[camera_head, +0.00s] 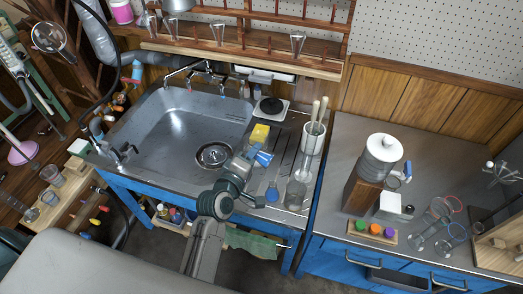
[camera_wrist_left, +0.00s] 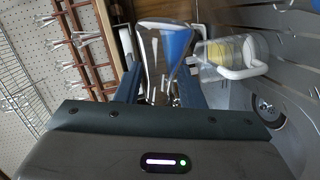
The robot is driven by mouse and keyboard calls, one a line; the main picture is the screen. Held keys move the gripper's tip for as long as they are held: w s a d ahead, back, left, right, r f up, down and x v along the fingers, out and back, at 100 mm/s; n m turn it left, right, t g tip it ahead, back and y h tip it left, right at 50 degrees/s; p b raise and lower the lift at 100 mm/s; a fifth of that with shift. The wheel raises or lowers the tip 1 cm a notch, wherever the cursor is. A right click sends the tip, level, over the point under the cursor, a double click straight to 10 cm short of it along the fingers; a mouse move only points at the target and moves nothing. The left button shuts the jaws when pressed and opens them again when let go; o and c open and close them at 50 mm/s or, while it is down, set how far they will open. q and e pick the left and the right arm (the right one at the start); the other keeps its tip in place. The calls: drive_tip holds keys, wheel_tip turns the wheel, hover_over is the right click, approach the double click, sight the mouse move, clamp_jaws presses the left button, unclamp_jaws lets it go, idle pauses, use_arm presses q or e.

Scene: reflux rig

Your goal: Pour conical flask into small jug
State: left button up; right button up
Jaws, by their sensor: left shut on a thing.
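My left gripper (camera_head: 257,158) is over the drainboard at the right of the sink, and it also shows in the wrist view (camera_wrist_left: 158,95). It is shut on the conical flask (camera_wrist_left: 165,48), clear glass with blue liquid inside. The flask's blue liquid (camera_head: 264,158) shows at the fingertips in the head view. A clear vessel with a white rim and handle, which looks like the small jug (camera_wrist_left: 247,71), is beside the flask in the wrist view, with yellow showing in or behind it. I cannot make out this jug in the head view. My right gripper is not in view.
A yellow sponge (camera_head: 260,133), a small blue-based vessel (camera_head: 272,194), a glass jar (camera_head: 296,194) and a white utensil holder (camera_head: 313,138) crowd the drainboard. The sink (camera_head: 190,125) is open at left. Glassware stands on the right counter (camera_head: 440,165).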

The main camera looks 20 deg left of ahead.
use_arm(q)
drive_tip(key=s+a+r+n+y, duration=0.1)
drive_tip(key=s+a+r, duration=0.15)
drive_tip(key=s, duration=0.25)
drive_tip(key=w+d+f+m+h, duration=0.1)
drive_tip(key=w+f, duration=0.3)
drive_tip(key=w, duration=0.4)
drive_tip(key=w+d+f+h, duration=0.1)
drive_tip(key=w+d+f, duration=0.2)
drive_tip(key=w, duration=0.4)
drive_tip(key=shift+w+f+m+h+p, duration=0.35)
drive_tip(key=shift+f+m+h, duration=0.05)
drive_tip(key=shift+f, duration=0.3)
drive_tip(key=shift+a+n+g+h+p, duration=0.15)
drive_tip(key=shift+n+g+h+p, duration=0.15)
drive_tip(key=shift+n, duration=0.4)
drive_tip(key=shift+a+n, duration=0.1)
drive_tip(key=shift+n, duration=0.3)
drive_tip(key=shift+w+a+r+n+h+p, duration=0.1)
drive_tip(key=shift+r+n+h+p, duration=0.2)
drive_tip(key=shift+n+p, duration=0.4)
drive_tip(key=shift+f, duration=0.1)
